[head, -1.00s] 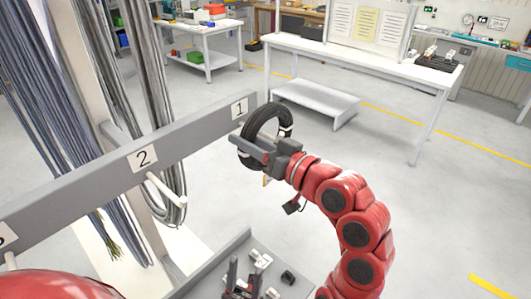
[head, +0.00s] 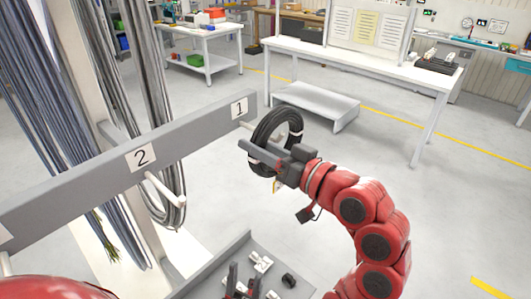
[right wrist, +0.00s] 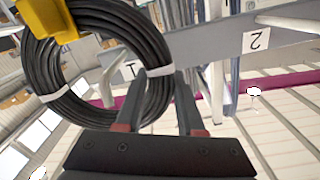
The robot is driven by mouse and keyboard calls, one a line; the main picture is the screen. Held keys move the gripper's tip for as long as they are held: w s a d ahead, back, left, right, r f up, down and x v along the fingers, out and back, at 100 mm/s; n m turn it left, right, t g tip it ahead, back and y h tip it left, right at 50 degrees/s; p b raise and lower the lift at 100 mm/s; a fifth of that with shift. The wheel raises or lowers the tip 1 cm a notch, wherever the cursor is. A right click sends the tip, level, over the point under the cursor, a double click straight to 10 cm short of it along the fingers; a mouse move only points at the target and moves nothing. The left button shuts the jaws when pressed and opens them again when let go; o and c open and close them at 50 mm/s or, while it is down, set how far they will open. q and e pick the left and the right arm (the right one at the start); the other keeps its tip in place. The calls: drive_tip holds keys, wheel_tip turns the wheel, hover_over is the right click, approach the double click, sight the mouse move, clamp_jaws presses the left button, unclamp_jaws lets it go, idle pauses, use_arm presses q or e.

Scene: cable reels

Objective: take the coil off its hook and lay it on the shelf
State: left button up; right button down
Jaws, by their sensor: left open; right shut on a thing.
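The black coil (head: 296,130) with white ties hangs upright in my right gripper (head: 262,158), beside the rail's end marked 1. In the right wrist view the coil (right wrist: 150,45) shows a yellow tag (right wrist: 48,18), and the fingers (right wrist: 160,85) are shut on its tied edge. The white hook 1 (head: 246,125) shows just left of the coil; I cannot tell whether its tip is fully clear of the ring. My left gripper (head: 243,280) is open and empty, low at the bottom edge. A low white shelf (head: 318,101) stands on the floor behind the coil.
The grey rail (head: 90,178) also carries hook 2 (head: 160,190), with grey cables hanging there. A grey tray (head: 212,267) with small parts lies below. The floor at right is clear.

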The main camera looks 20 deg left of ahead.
drive_tip(key=shift+b+v, duration=0.45)
drive_tip(key=shift+v, duration=1.65)
drive_tip(key=shift+d, duration=0.15)
drive_tip(key=b+v, duration=0.1)
drive_tip(key=v, duration=0.6)
drive_tip(key=shift+d+r, duration=0.1)
drive_tip(key=h+p, duration=0.2)
drive_tip(key=p, duration=0.4)
drive_tip(key=d+g+h+p, duration=0.1)
drive_tip(key=h+p, duration=0.1)
drive_tip(key=p, duration=0.4)
drive_tip(key=d+g+h+p, duration=0.1)
drive_tip(key=h+p, duration=0.1)
drive_tip(key=p, duration=0.4)
drive_tip(key=shift+s, duration=0.35)
